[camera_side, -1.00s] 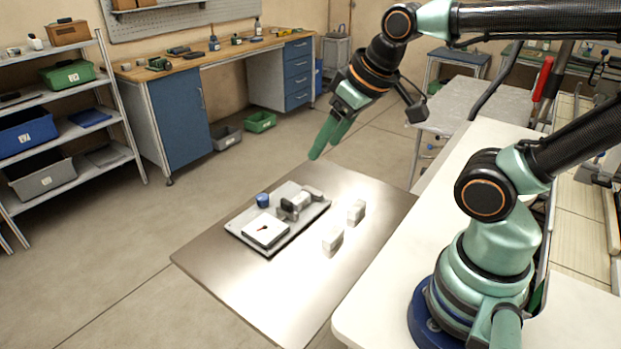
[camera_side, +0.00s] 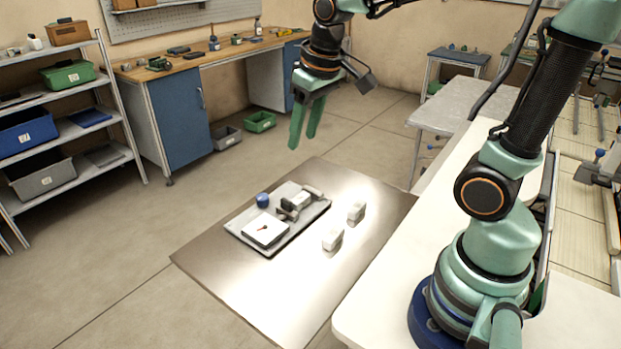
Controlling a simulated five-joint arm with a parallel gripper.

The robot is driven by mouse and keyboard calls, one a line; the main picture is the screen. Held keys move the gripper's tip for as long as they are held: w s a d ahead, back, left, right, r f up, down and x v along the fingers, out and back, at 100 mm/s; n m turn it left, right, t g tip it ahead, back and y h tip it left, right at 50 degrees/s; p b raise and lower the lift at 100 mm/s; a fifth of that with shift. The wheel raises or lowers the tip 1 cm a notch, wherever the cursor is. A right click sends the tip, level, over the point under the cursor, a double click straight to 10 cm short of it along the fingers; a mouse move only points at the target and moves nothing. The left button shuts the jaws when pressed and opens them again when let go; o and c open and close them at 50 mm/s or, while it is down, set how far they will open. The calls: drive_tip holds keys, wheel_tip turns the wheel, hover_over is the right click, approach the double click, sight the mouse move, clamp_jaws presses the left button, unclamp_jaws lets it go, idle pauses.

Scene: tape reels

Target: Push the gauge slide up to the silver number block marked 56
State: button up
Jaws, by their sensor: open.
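My gripper (camera_side: 302,142) points down in the air above the far edge of the metal table. Its two green fingers are apart with nothing between them. A grey tray (camera_side: 283,238) on the table holds a white square plate with a small dark pointer (camera_side: 265,231), a blue round knob (camera_side: 262,200) and a grey and black slide-like part (camera_side: 293,208). Two silver-white blocks stand to the right of the tray: a nearer block (camera_side: 333,239) and a farther block (camera_side: 356,212). Their markings are too small to read, so I cannot tell which is 56. My gripper touches none of these.
The metal table (camera_side: 270,303) is bare in front of the tray and around the blocks. A white counter (camera_side: 385,300) borders it on the right. Shelves (camera_side: 75,130) and a workbench (camera_side: 190,75) stand farther back, away from the table.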

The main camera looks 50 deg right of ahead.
sight(286, 200)
drive_tip(key=w+d+f+g, duration=0.3)
drive_tip(key=w+f, duration=0.5)
drive_tip(key=f, duration=1.2)
drive_tip(key=shift+s+a, duration=0.15)
drive_tip(key=shift+s, duration=0.05)
